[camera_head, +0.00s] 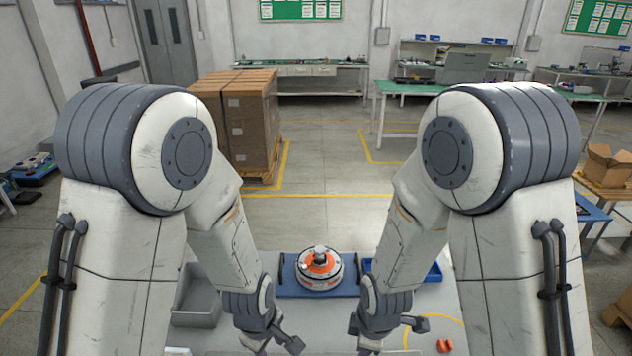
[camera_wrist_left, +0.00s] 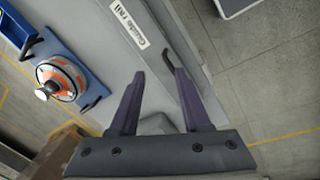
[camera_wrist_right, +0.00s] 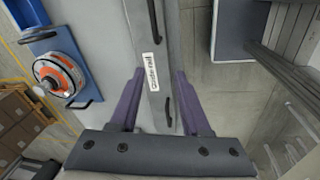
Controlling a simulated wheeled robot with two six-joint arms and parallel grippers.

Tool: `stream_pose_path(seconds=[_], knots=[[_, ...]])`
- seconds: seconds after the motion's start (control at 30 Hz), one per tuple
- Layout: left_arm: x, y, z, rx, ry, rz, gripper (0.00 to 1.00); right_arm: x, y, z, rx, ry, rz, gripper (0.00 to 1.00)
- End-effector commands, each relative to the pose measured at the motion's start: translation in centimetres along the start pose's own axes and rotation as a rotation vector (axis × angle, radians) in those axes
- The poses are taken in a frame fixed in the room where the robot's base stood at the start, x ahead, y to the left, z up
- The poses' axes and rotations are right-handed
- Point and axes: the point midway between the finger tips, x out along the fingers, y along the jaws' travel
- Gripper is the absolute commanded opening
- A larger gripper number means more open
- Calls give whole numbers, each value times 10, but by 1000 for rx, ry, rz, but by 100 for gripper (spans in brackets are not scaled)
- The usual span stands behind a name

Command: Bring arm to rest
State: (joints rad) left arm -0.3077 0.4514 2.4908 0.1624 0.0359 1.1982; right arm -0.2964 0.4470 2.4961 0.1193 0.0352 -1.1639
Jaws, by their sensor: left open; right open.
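Both of my arms are bent in front of me above the grey table. My left gripper (camera_wrist_left: 152,105) is open and empty, its two purple fingers apart over the table's edge. In the head view its end (camera_head: 280,338) is low, left of centre. My right gripper (camera_wrist_right: 158,105) is also open and empty, over the table front with the "Guide rail" label. In the head view its end (camera_head: 364,335) is low, right of centre. The orange and white hub motor (camera_head: 320,268) sits on a blue fixture plate (camera_head: 290,289), apart from both grippers.
A grey bin (camera_head: 196,300) is at the table's left. A blue tray (camera_head: 434,272) is at its right, partly hidden by my right arm. Small orange parts (camera_head: 444,345) lie at front right. Stacked cartons (camera_head: 245,120) stand on the floor behind.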

Motion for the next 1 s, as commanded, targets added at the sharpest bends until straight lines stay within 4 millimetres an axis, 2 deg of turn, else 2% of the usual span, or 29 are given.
stream_pose_path(seconds=[0.03,0.1,0.2,0.4,0.5,0.67,1.0], knots=[[-10,2,16,169,-14,10,47,-10,-10,-14,58,21,-7,47],[-29,-3,38,419,-41,3,47,-29,-28,-27,167,29,-36,47],[-57,-17,66,773,-77,1,47,-57,-58,-37,315,27,-76,47],[-99,-60,100,1365,-139,3,47,-99,-113,-34,566,-12,-134,47],[-112,-77,108,1549,-160,5,47,-111,-130,-27,647,-34,-146,47],[-120,-91,109,1674,-178,2,47,-120,-141,-22,706,-54,-153,47],[-121,-91,109,1679,-179,1,47,-120,-141,-22,712,-56,-154,47]])
